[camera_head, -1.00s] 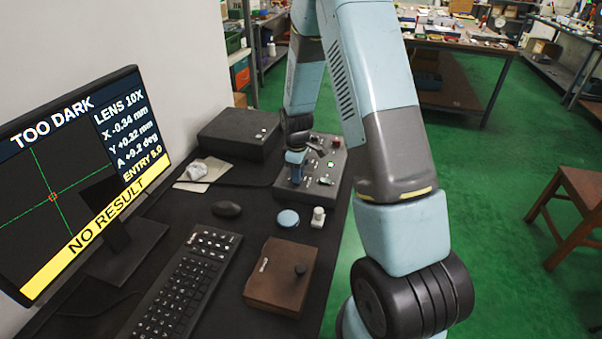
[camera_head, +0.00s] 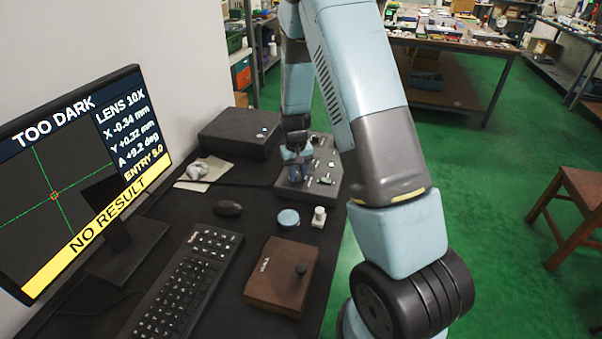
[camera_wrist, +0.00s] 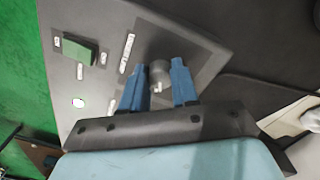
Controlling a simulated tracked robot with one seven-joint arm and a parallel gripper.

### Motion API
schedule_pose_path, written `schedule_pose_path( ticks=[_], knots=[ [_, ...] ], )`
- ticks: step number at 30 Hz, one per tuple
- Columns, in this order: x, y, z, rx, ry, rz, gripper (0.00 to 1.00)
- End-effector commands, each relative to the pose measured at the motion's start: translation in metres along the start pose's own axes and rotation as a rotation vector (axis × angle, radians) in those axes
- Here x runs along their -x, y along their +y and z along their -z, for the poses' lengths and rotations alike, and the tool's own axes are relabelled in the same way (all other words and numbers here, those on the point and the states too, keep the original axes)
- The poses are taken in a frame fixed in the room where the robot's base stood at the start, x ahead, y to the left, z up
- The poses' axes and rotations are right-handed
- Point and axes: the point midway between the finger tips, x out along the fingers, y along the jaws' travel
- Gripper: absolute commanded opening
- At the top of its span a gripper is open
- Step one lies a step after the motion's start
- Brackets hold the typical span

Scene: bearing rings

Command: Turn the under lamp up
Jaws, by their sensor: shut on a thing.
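The control box (camera_head: 322,188) is a dark sloped panel at the back right of the desk, with a green switch and lit indicators. In the wrist view its panel (camera_wrist: 120,30) carries a green rocker (camera_wrist: 75,50), white labels and a round grey knob (camera_wrist: 159,74). My gripper (camera_wrist: 158,88) has blue fingers, one on each side of the knob, shut on it. In the head view my gripper (camera_head: 297,172) is at the box's left side, and the fingers hide the knob. The monitor (camera_head: 80,180) reads "TOO DARK" and "NO RESULT". The label texts are too small to read.
A black box (camera_head: 238,132) stands behind on the desk. A mouse (camera_head: 228,208), a keyboard (camera_head: 185,285), a blue round lid (camera_head: 288,218), a small white bottle (camera_head: 319,216) and a brown box (camera_head: 282,275) lie nearer.

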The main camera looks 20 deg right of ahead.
Motion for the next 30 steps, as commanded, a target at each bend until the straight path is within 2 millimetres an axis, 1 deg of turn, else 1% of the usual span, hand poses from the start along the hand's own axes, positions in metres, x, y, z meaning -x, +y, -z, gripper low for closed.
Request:
schedule_pose_path(
  ticks=[1,9,15,22,30],
  knots=[
    [0.0013,-0.0039,0.0031,-0.037,0.006,0.002,0.0],
    [0.0015,-0.0034,0.0038,-0.286,-0.002,0.002,0.0],
    [0.0017,-0.0027,0.004,-0.439,-0.008,0.003,0.0],
    [0.0019,-0.0021,0.0044,-0.559,-0.011,0.003,0.0],
    [0.002,-0.0006,0.0047,-0.622,-0.012,0.003,0.0]
  ],
)
